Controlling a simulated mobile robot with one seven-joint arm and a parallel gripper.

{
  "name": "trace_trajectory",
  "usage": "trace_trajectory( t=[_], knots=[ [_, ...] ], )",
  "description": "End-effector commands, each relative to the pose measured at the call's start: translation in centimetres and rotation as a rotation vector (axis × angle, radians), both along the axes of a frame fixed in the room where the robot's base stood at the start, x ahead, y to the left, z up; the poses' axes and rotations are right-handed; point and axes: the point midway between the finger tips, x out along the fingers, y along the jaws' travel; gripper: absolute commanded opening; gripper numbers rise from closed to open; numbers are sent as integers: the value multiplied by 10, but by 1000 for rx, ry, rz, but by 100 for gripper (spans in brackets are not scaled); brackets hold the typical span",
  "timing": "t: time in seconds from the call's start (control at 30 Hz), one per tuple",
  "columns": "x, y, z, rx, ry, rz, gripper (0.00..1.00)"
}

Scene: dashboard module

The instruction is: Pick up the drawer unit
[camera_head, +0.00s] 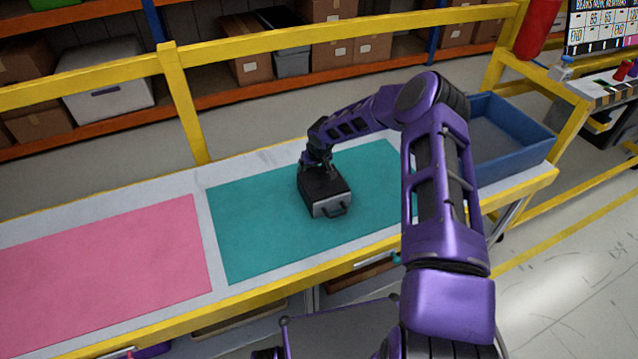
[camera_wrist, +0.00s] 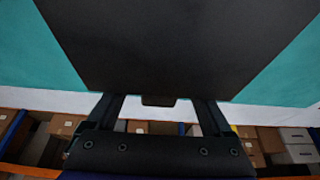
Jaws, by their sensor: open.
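The drawer unit (camera_head: 324,192) is a dark box with a grey front and a black loop handle, standing on the teal mat (camera_head: 250,235). Its handle side faces the near edge of the table. My gripper (camera_head: 321,170) is at the far part of the unit's top, pointing down. In the wrist view the unit's dark surface (camera_wrist: 155,45) fills the upper middle. My two fingers stand apart at its edge, with a small dark tab between them. The fingertips are partly hidden against the dark surface, so I cannot tell whether they touch it.
A pink mat (camera_head: 110,250) lies to the left on the same table. A blue open bin (camera_head: 515,150) stands at the right end, partly behind my arm. A yellow rail (camera_head: 300,45) runs behind the table, with shelves of boxes beyond. The teal mat around the unit is clear.

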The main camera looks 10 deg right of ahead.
Motion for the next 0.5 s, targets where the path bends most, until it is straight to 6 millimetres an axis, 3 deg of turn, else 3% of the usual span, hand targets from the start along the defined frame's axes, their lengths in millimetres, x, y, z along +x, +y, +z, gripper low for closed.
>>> trace_trajectory(
  t=[0.1,0.5],
  knots=[
    [0,0,0,0,0,0,83],
    [0,0,0,0,0,0,11]
  ],
)
